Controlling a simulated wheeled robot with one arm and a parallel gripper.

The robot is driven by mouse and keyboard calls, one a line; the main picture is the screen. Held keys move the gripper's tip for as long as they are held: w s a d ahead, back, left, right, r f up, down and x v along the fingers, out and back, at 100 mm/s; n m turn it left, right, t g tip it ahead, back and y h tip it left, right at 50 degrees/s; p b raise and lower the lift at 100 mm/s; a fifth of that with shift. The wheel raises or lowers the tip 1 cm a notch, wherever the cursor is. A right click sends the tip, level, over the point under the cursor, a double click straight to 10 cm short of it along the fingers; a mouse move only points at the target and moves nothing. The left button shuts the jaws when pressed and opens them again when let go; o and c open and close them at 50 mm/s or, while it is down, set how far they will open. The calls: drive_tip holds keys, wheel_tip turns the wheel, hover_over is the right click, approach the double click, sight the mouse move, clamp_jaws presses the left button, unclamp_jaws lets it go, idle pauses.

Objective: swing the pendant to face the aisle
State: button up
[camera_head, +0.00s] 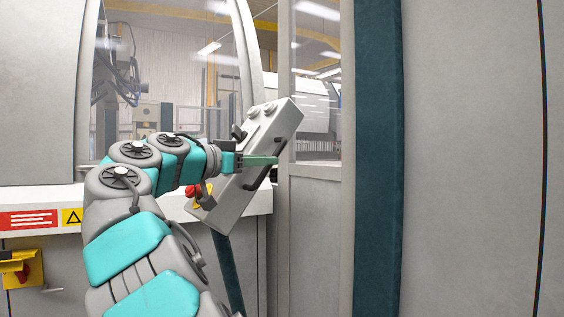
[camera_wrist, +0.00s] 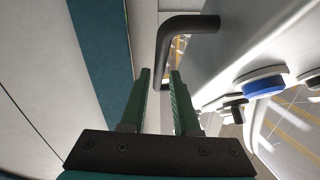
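The pendant (camera_head: 265,125) is a grey box, tilted, on a post at the machine's front corner in the head view. It carries knobs and dark bar handles. My gripper (camera_head: 276,160) reaches across the pendant's face from the left, its green fingers near a handle. In the wrist view the fingers of my gripper (camera_wrist: 161,80) are apart. The black bent handle (camera_wrist: 170,42) runs down to the gap between the fingertips, with no clear grip on it. The pendant's face (camera_wrist: 225,50) lies to the right, with a blue button (camera_wrist: 262,84).
A red stop button (camera_head: 192,190) on yellow shows beside the pendant's lower end. A window frame (camera_head: 315,215) and a dark teal column (camera_head: 378,150) stand to the right. A yellow switch box (camera_head: 20,268) is at lower left.

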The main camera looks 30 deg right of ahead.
drive_tip(key=x, duration=0.6)
clamp_jaws()
drive_tip(key=shift+f, duration=0.1)
idle(1.2)
